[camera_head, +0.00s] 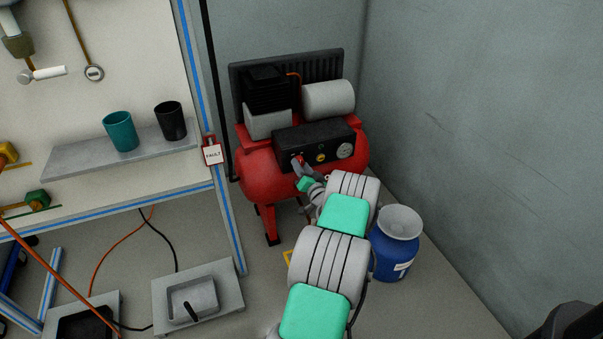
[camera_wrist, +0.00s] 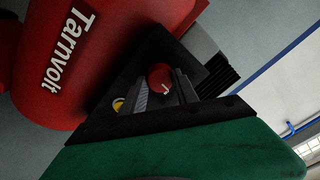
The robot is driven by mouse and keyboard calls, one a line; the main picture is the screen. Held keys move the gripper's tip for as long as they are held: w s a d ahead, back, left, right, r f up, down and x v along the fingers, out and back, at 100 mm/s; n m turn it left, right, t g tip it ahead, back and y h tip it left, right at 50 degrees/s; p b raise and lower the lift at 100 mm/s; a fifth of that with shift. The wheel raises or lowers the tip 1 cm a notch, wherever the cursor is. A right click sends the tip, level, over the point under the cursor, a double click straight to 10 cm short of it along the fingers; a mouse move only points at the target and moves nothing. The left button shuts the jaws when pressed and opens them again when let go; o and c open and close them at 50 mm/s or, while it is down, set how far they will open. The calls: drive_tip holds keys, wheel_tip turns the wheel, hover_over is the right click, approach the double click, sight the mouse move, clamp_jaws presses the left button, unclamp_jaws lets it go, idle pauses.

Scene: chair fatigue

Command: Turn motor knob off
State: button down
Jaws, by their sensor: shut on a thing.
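The red motor knob (camera_wrist: 159,76) is on the black control panel (camera_head: 312,139) of a red air compressor (camera_head: 262,180). It carries a small white mark. In the wrist view my gripper (camera_wrist: 162,88) has one finger on each side of the knob and is shut on it. In the head view my gripper (camera_head: 300,167) reaches the panel's left part and mostly covers the knob. A yellow button (camera_wrist: 118,105) and a round gauge (camera_head: 345,151) are on the same panel.
A blue drum (camera_head: 392,258) stands on the floor right of my arm. A red-and-white FAULT tag (camera_head: 212,154) hangs by the workbench frame at left. Two cups stand on a bench shelf (camera_head: 150,150). Grey walls close in behind and at right.

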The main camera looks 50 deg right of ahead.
drive_tip(key=n+b, duration=0.7)
drive_tip(key=shift+b, duration=0.4)
idle(0.3)
drive_tip(key=c, duration=0.9)
unclamp_jaws()
drive_tip(key=shift+c, duration=0.2)
drive_tip(key=p+v, duration=0.1)
drive_tip(key=v, duration=0.6)
drive_tip(key=shift+s+a+p, duration=0.15)
drive_tip(key=shift+s+p, duration=0.15)
drive_tip(key=shift+s, duration=0.05)
